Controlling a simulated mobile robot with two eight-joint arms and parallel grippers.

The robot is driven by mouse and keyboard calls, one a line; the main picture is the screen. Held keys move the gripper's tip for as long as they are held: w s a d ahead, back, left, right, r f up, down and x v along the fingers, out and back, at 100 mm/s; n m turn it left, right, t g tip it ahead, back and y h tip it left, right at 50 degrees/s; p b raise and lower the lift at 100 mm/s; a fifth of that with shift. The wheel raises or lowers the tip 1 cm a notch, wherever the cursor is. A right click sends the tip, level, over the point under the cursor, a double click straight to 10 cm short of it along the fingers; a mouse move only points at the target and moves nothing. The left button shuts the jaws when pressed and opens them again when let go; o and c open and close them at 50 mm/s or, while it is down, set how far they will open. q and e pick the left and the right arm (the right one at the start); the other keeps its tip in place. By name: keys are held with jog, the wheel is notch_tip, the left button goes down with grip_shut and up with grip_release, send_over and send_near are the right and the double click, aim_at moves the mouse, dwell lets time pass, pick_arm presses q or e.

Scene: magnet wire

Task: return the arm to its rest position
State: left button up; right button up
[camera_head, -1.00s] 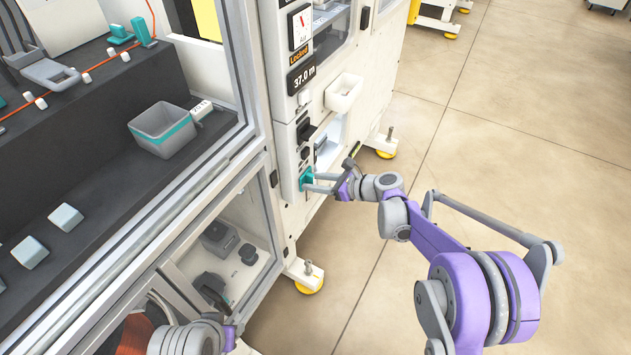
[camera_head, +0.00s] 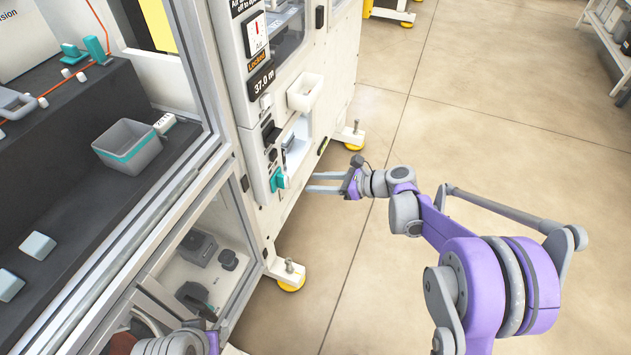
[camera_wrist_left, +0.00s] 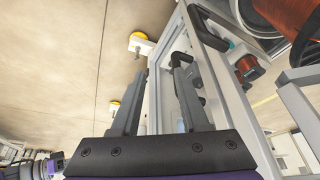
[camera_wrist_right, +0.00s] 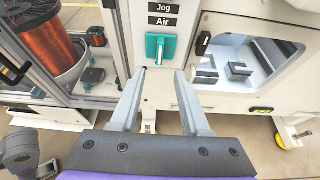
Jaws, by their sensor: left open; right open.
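My right gripper (camera_head: 308,183) is open and empty, in front of the white machine's lower panel. Its fingers point at the teal valve handle (camera_head: 277,179) and stand a little apart from it. In the right wrist view the teal handle (camera_wrist_right: 160,47) sits ahead, beyond and between the open fingertips (camera_wrist_right: 160,76), under the labels "Jog" and "Air". My left arm shows only at the bottom edge of the head view. In the left wrist view my left gripper (camera_wrist_left: 170,65) is open and empty, its fingers alongside the machine's frame.
The white machine (camera_head: 247,133) with a small white bin (camera_head: 305,92) stands left of my right arm. A grey bin with a teal band (camera_head: 128,147) sits on the dark bench. A copper spool (camera_wrist_right: 39,40) shows in the right wrist view.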

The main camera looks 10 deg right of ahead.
dwell(0.3)
jog(key=s+r+n+g+h, duration=0.15)
jog(key=s+n+h, duration=0.35)
jog(key=s+n, duration=0.85)
jog(key=s+d+f+n+h, duration=0.25)
jog(key=s+d+n, duration=0.2)
jog(key=s, duration=0.55)
jog(key=s+d+f+n+h, duration=0.1)
jog(key=s+d+n+h, duration=0.4)
jog(key=s, duration=0.5)
pick_arm(q)
notch_tip(320, 180, up, 24)
jog(key=w+t+p, duration=0.1)
jog(key=p, duration=2)
jog(key=shift+w, duration=0.25)
pick_arm(e)
notch_tip(320, 180, up, 24)
jog(key=w+n, duration=0.1)
jog(key=shift+a+f+y, duration=0.15)
jog(key=shift+a+y, duration=0.3)
